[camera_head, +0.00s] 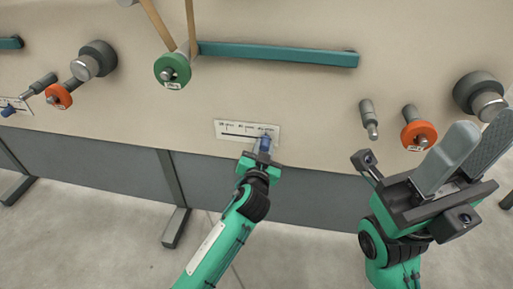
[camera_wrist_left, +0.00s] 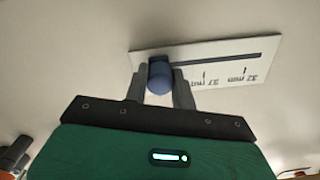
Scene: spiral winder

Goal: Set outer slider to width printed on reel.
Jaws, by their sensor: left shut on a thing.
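A white scale plate (camera_head: 230,128) with a dark slot and printed width marks is on the beige panel. It also shows in the left wrist view (camera_wrist_left: 215,58), where the marks appear upside down. The blue slider knob (camera_head: 265,143) is at the slot's right end in the head view. My left gripper (camera_wrist_left: 160,82) is shut on this knob (camera_wrist_left: 160,76), one finger on each side. A green roller (camera_head: 166,68) and an orange roller (camera_head: 420,132) carry small labels too small to read. My right gripper (camera_head: 476,145) is raised at the right, its fingers apart and empty.
A second plate with a blue knob (camera_head: 8,110) is at the far left, near another orange roller (camera_head: 58,96). A teal bar (camera_head: 280,54) crosses the panel above. A grey peg (camera_head: 368,115) and dark roller (camera_head: 478,93) stick out at right.

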